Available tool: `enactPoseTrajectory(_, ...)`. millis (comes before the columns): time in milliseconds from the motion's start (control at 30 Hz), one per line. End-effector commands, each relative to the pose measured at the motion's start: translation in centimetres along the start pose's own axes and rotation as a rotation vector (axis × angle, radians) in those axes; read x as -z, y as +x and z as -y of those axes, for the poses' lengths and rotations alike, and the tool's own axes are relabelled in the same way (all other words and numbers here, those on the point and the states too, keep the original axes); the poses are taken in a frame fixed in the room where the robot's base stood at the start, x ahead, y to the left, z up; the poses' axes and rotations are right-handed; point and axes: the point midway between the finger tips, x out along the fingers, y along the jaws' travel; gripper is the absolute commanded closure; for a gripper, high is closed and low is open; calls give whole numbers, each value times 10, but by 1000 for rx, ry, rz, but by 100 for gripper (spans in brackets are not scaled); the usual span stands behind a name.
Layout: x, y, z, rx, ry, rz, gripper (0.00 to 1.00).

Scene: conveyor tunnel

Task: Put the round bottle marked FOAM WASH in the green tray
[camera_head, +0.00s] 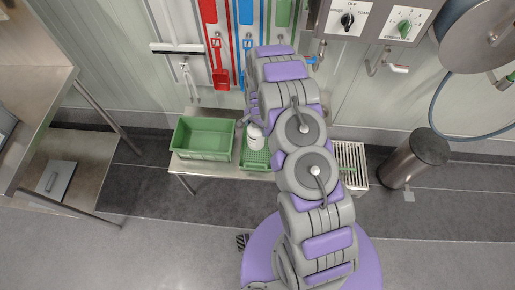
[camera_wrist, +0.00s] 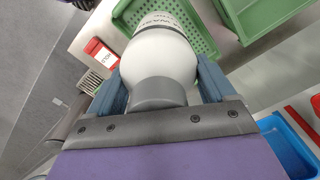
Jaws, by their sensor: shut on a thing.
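A white round bottle (camera_head: 254,138) is between my gripper's fingers; it also shows in the wrist view (camera_wrist: 160,60), with dark lettering, partly readable as WASH, on its far side. My gripper (camera_wrist: 162,78) is shut on it, with one blue finger on each side of its body near the grey cap. The bottle is over or in a shallow green perforated basket (camera_head: 255,160); I cannot tell whether it touches it. The green tray (camera_head: 205,139), deep and empty, stands just left of the basket in the head view, and at the upper right in the wrist view (camera_wrist: 252,31).
A slatted metal rack (camera_head: 351,160) is at the bench's right end. A red-and-white box (camera_wrist: 100,52) shows in the wrist view. Red and blue tools (camera_head: 219,65) hang on the wall behind. A steel bin (camera_head: 415,158) stands on the right, a steel table (camera_head: 40,90) on the left.

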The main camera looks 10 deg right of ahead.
Motion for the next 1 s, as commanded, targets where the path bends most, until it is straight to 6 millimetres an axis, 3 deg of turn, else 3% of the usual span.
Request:
enactPoseTrajectory(367, 8, 33, 2, -7, 113, -10, 100)
enactPoseTrajectory(700, 8, 83, 1, -7, 113, -10, 100)
enactPoseTrajectory(1000, 9, 104, 1, -6, 111, -11, 100)
